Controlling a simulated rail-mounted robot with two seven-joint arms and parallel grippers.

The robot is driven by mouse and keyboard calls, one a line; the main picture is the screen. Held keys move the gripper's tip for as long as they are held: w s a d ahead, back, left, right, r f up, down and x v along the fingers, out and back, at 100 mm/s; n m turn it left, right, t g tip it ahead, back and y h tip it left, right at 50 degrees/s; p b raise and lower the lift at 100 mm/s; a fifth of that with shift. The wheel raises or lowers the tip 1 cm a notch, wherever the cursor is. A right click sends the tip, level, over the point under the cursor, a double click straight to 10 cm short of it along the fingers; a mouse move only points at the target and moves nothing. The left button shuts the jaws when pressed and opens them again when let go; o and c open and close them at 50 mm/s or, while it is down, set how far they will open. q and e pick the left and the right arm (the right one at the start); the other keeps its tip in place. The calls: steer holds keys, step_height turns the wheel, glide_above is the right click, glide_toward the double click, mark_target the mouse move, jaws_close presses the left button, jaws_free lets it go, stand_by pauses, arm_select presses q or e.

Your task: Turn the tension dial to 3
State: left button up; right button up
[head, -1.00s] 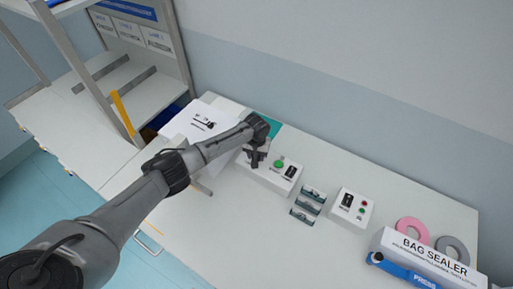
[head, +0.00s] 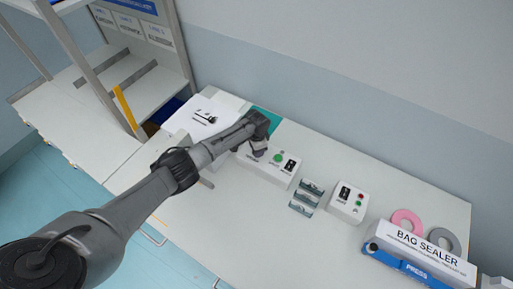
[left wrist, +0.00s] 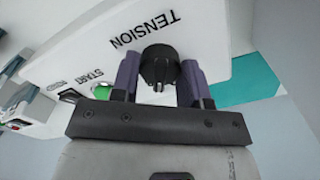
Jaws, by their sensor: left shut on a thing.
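The white control box (head: 262,166) labelled TENSION stands on the bench, with a green button on top. The black tension dial (left wrist: 160,66) shows in the left wrist view, beside the word TENSION. My left gripper (head: 258,151) is at the left end of the box. In the left wrist view its two purple fingers (left wrist: 160,78) stand on either side of the dial, shut on it. The dial's scale numbers and pointer setting cannot be read. In the head view the arm and gripper hide the dial. My right gripper is in neither view.
To the right are stacked small grey-green holders (head: 307,197), a second white box (head: 348,203) with red and green buttons, pink (head: 407,222) and grey (head: 445,240) rings, and a bag sealer (head: 420,257). A teal mat (head: 266,119) lies behind.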

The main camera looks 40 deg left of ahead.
arm_select(q)
steer(key=shift+m, duration=1.5)
steer(key=o, duration=0.9)
steer(key=shift+r, duration=0.15)
steer(key=shift+r+p, duration=0.7)
steer(key=shift+r, duration=6.1)
